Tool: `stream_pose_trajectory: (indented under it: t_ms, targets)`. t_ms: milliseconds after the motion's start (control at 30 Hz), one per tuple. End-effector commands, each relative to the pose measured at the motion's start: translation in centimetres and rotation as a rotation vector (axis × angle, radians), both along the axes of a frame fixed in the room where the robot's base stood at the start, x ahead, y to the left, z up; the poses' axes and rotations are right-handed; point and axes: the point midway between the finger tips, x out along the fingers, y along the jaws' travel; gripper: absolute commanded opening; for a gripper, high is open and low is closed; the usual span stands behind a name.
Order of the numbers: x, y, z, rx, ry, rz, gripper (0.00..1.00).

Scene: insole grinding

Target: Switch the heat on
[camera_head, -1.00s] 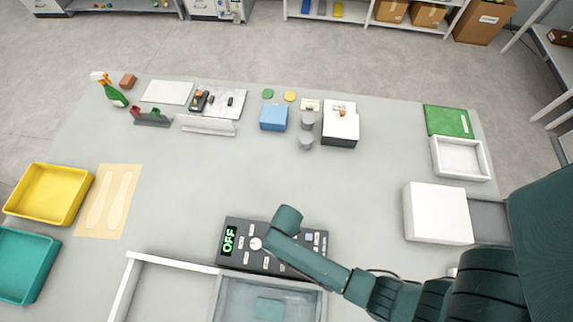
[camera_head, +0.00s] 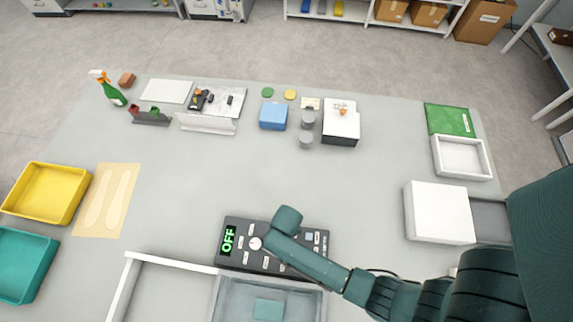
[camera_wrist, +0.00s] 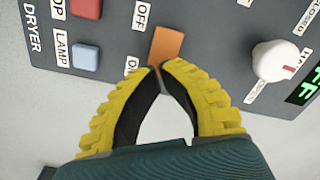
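The dark control panel (camera_head: 233,262) lies near the front of the table, and its green display (camera_head: 228,239) reads OFF. In the wrist view the panel (camera_wrist: 215,30) shows an orange switch (camera_wrist: 168,44) beside an OFF label; the other label is partly hidden. A white knob (camera_wrist: 275,60) with a red mark is to its right. My gripper (camera_wrist: 161,70) has its yellow-ridged fingertips together at the lower edge of the orange switch. Whether they touch it is unclear. In the head view my wrist hides the fingers and part of the panel.
A red button (camera_wrist: 86,8) and a blue LAMP button (camera_wrist: 85,57) sit left of the switch. A pale-walled bin (camera_head: 170,264) adjoins the panel in front. A white box (camera_head: 438,212) stands to the right. The table's middle is clear.

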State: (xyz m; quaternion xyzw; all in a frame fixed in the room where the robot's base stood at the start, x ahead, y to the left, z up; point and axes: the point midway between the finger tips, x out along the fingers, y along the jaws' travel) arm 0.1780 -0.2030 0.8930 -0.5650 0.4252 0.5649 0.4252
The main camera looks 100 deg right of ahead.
Motion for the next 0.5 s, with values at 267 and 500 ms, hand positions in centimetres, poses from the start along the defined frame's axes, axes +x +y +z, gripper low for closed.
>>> stream_pose_trajectory:
  t_ms: [267,500]
  targets:
    - [0.0,0.0,-0.48,0.0,0.0,0.0,0.0]
    - [-0.01,0.01,-0.85,0.0,0.0,0.0,0.0]
